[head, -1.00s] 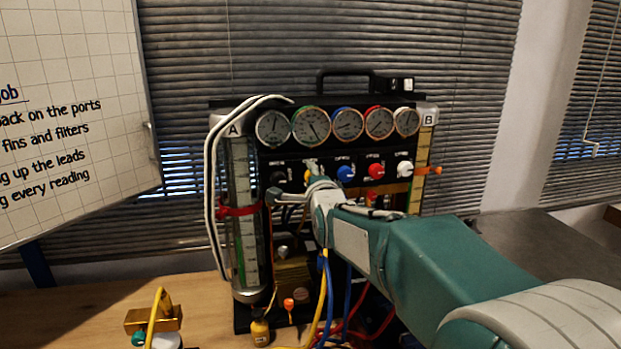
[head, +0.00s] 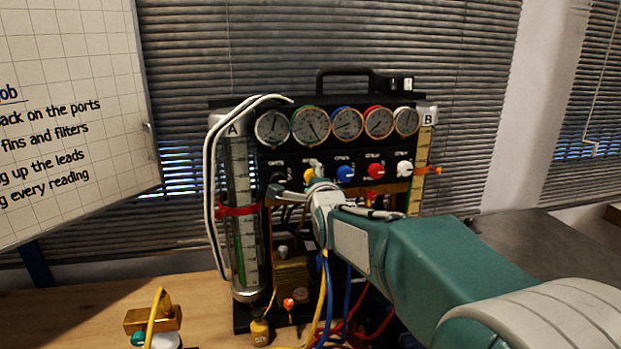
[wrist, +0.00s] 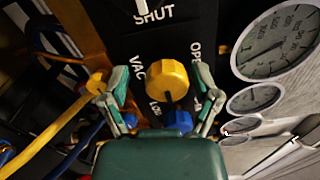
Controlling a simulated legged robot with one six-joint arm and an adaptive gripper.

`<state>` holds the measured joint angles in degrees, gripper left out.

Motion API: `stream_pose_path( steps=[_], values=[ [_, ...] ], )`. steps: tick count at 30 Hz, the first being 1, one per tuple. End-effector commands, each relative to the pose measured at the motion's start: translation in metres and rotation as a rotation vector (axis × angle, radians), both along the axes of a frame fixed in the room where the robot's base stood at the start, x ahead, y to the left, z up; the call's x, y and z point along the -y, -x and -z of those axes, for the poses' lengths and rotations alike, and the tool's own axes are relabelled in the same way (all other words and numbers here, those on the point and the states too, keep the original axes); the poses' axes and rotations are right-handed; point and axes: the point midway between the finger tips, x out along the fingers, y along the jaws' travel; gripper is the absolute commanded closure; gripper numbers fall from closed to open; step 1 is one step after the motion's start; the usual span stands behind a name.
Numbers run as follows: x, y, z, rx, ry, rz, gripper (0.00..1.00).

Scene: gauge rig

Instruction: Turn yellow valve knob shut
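The yellow valve knob (head: 309,175) is on the black panel below the gauges, partly hidden by my gripper in the head view. In the wrist view the yellow knob (wrist: 167,80) is close and large, between the printed words SHUT, VAC, LOW and OPEN. My gripper (wrist: 164,84) is open, with one finger on the left of the knob and one on the right. A gap shows between each finger and the knob. In the head view my gripper (head: 302,181) is at the panel front. I cannot tell which setting the knob points to.
The blue knob (head: 345,173) sits right beside the yellow one, then the red knob (head: 376,171) and white knob (head: 404,169). Several gauges (head: 348,123) line the panel above. Tube A (head: 239,210) stands at left. Yellow, blue and red hoses hang below the arm.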

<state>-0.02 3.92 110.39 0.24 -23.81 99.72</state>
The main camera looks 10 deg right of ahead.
Motion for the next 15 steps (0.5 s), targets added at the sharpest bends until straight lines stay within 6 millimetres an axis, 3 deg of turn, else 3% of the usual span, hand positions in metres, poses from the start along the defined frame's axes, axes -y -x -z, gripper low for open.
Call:
stream_pose_path(
  steps=[10,15],
  values=[
    [-0.001,0.003,-0.003,0.006,0.001,-0.001,0.18],
    [-0.001,0.024,-0.004,0.008,0.001,-0.002,0.18]
  ],
)
